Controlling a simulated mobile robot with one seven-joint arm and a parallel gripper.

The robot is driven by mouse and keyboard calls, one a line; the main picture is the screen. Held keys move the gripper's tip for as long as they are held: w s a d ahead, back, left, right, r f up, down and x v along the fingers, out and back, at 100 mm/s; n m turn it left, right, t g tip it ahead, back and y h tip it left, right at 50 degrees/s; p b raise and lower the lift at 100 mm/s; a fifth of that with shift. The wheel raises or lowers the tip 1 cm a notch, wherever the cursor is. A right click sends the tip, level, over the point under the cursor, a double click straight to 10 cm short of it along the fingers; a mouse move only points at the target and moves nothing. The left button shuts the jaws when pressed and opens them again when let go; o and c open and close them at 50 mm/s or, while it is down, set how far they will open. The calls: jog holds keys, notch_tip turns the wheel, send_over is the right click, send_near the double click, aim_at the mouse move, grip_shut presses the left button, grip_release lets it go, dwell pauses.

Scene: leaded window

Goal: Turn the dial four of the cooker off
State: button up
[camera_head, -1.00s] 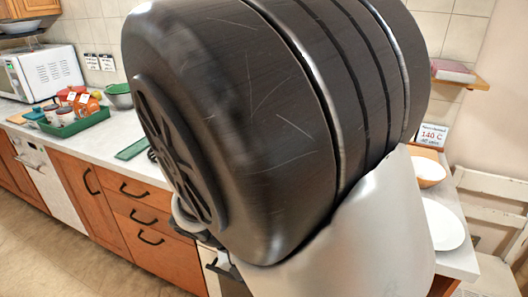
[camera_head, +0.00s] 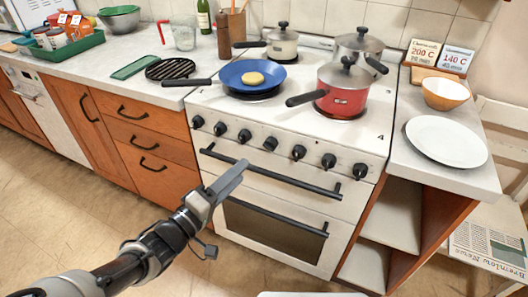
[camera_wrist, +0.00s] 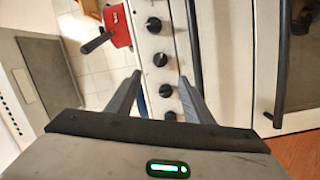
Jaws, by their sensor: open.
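The white cooker (camera_head: 240,105) has a row of several black dials along its front panel. Dial four (camera_head: 270,144) is the middle one of the row. It looks set at a different angle from its neighbours, but its marking is too small to read. My gripper (camera_head: 241,168) is open and empty, in front of the cooker, a little below and left of dial four in the head view. In the wrist view my gripper (camera_wrist: 160,76) has its two fingers apart, with black dials (camera_wrist: 160,59) seen between and beyond them. No finger clearly touches a dial.
The oven handle (camera_head: 290,178) runs below the dials. A plate (camera_head: 446,141) and bowl stand right.

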aim_at(266, 148)
jog(key=b+x, duration=0.2)
jog(key=x, duration=1)
jog(key=shift+c, duration=0.2)
jog(key=c, duration=1)
